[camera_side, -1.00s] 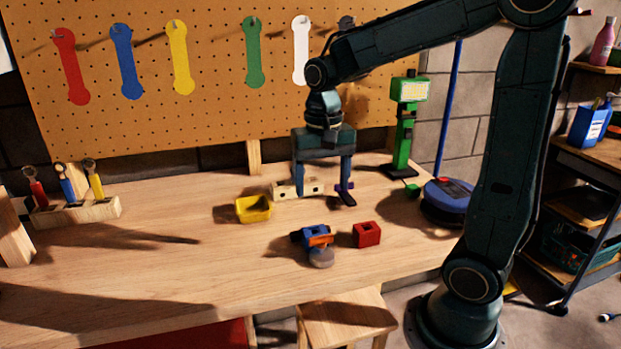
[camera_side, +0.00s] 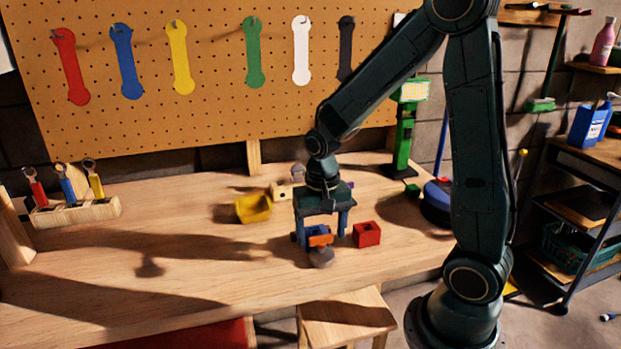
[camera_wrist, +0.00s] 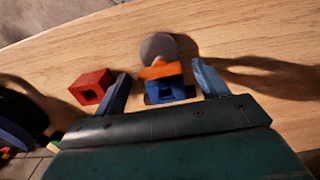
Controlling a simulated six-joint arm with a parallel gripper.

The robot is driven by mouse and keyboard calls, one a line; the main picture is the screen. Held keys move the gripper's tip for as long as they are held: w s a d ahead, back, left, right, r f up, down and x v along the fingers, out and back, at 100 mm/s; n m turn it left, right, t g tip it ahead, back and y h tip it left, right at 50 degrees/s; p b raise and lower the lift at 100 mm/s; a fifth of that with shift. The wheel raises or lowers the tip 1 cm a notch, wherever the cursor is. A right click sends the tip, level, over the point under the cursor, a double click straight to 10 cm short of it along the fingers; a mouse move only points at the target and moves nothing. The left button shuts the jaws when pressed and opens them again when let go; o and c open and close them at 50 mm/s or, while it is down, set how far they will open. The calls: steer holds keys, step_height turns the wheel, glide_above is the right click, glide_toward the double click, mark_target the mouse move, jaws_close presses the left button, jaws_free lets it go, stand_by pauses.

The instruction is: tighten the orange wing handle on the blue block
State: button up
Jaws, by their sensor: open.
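The blue block (camera_side: 314,230) sits on the workbench. The orange wing handle (camera_side: 320,240) is on its near side, with a grey round piece (camera_side: 321,257) in front of it. In the wrist view the blue block (camera_wrist: 170,90) and the orange handle (camera_wrist: 160,71) show between my fingers, with the grey round piece beyond. My gripper (camera_side: 321,238) points down at the block. Its blue fingers are open, one on each side, and in the wrist view (camera_wrist: 165,82) both look apart from the block and handle. Nothing is held.
A red block (camera_side: 367,234) stands just right of my gripper. A yellow bin (camera_side: 253,208) and a pale wooden holder (camera_side: 283,190) lie behind to the left. A wooden rack (camera_side: 75,210) stands far left. The front left bench is clear.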

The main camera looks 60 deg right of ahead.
steer(key=shift+f, duration=0.2)
steer(key=c, duration=1)
steer(key=shift+m, duration=1.5)
steer(key=o, duration=1)
